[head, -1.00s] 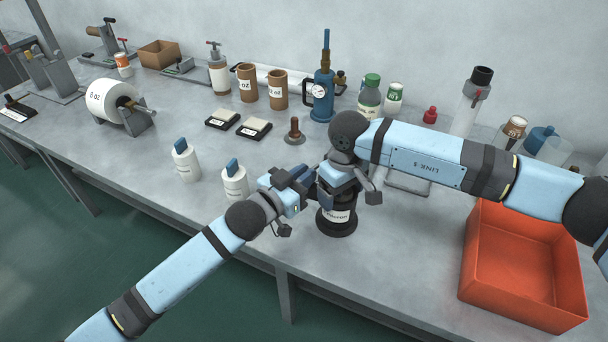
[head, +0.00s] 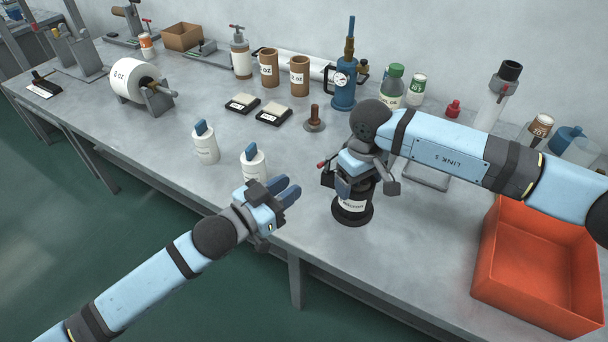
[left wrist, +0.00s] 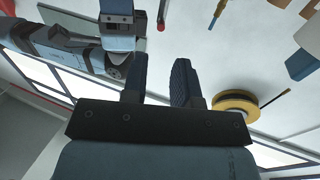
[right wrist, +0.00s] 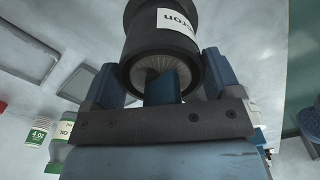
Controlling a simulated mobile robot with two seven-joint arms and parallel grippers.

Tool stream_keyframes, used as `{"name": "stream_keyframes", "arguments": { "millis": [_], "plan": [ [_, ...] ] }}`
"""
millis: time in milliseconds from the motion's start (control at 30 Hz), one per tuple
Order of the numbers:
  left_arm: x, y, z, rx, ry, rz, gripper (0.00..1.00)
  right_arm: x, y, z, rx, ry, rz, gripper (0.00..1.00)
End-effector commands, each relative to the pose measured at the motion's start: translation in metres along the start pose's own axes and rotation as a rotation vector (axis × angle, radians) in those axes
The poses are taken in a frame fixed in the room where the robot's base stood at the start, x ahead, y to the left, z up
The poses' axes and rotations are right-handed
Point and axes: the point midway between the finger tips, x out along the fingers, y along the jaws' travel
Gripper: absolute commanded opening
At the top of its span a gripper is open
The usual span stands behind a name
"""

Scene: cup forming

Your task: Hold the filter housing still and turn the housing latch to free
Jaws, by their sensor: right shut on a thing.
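The black filter housing (head: 352,211) with a white label stands upright near the table's front edge; in the right wrist view (right wrist: 155,45) its open end shows pleats and a blue tab (right wrist: 162,88). My right gripper (right wrist: 159,78) has its fingers on either side of the housing, shut on it. A red-tipped lever, seemingly the housing latch (head: 322,165), sticks out left of the housing's top; its exact position is partly hidden by my gripper. My left gripper (head: 290,189) is apart from the housing, to its left, open and empty; its spread fingers show in the left wrist view (left wrist: 161,65).
Two white cartridges with blue tabs (head: 205,146) stand left of the housing, one close behind my left gripper. A red-orange bin (head: 540,268) stands at the right. Bottles, brown cups (head: 269,68) and a blue pump (head: 344,90) line the back.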

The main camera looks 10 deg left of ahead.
Motion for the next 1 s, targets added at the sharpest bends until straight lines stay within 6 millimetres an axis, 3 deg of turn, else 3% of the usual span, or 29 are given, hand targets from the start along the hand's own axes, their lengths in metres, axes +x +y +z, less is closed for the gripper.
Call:
{"name": "stream_keyframes", "arguments": {
  "millis": [167,433,567,700,900,1000],
  "plan": [
    [-0.014,0.001,0.0,0.0,0.0,0.001,0.27,0.0,0.0,0.0,0.0,0.0,0.0,0.45],
    [-0.015,0.001,-0.001,0.0,0.001,0.001,0.27,0.0,0.0,0.0,0.0,0.0,0.0,0.45],
    [-0.012,-0.002,-0.001,0.003,-0.003,-0.002,0.55,0.0,0.0,0.0,0.0,0.0,0.0,0.45],
    [0.008,-0.018,-0.005,0.013,-0.034,-0.019,0.87,-0.001,0.0,0.0,0.0,0.001,0.0,0.45],
    [0.066,-0.062,-0.024,0.042,-0.147,-0.033,0.88,-0.001,0.0,0.0,0.0,0.001,0.0,0.45],
    [0.094,-0.073,-0.034,0.078,-0.234,0.003,0.88,-0.001,0.0,0.0,0.0,0.001,0.0,0.45]
  ]
}}
